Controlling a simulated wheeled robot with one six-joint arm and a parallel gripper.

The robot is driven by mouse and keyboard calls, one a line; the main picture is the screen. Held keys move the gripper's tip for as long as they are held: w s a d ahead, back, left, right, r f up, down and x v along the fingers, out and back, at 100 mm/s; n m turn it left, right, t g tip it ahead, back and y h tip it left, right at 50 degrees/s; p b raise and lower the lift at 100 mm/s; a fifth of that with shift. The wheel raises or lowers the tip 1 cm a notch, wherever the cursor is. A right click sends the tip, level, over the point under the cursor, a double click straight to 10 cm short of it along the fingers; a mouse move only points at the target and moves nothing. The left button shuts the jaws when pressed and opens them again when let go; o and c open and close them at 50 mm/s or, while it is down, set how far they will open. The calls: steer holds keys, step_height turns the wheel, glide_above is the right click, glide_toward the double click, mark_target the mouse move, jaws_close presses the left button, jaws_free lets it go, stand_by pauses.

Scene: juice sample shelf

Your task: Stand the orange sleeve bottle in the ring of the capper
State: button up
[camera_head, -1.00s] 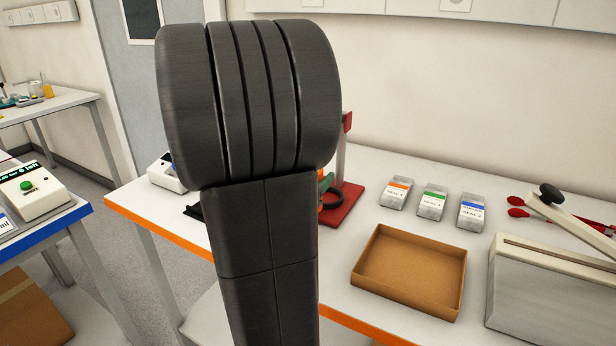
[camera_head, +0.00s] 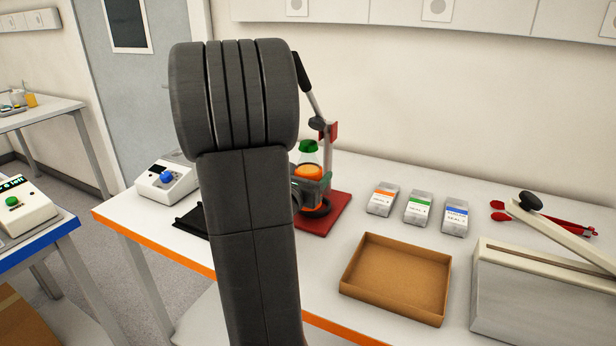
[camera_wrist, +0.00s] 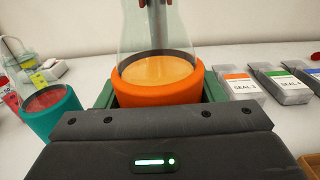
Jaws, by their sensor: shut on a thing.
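The orange sleeve bottle (camera_head: 308,172) has clear upper walls and a green cap. It is upright over the red base of the capper (camera_head: 335,215). In the wrist view its orange sleeve (camera_wrist: 160,92) fills the space between the jaws, with orange liquid inside. My gripper (camera_head: 311,187) is shut on the sleeve. The capper's dark ring (camera_head: 317,210) shows just below the bottle and gripper. I cannot tell whether the bottle's foot is above the ring or inside it.
A teal-sleeved bottle with red liquid (camera_wrist: 50,112) stands left in the wrist view. Labelled seal boxes (camera_head: 419,207), a cardboard tray (camera_head: 396,277) and a large lever device (camera_head: 540,285) lie to the right. A white device with a blue knob (camera_head: 166,182) stands left.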

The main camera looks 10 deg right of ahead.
steer(key=w, duration=0.1)
steer(key=w+d+f, duration=0.1)
steer(key=w+d+b, duration=0.1)
steer(key=shift+f, duration=0.25)
steer(key=shift+r, duration=0.15)
stand_by(0.4)
steer(key=shift+b, duration=1.2)
steer(key=shift+f+b, duration=0.85)
steer(key=shift+b, duration=0.55)
steer(key=shift+f+b, duration=0.2)
steer(key=shift+b, duration=0.8)
stand_by(0.6)
steer(key=o, duration=1.2)
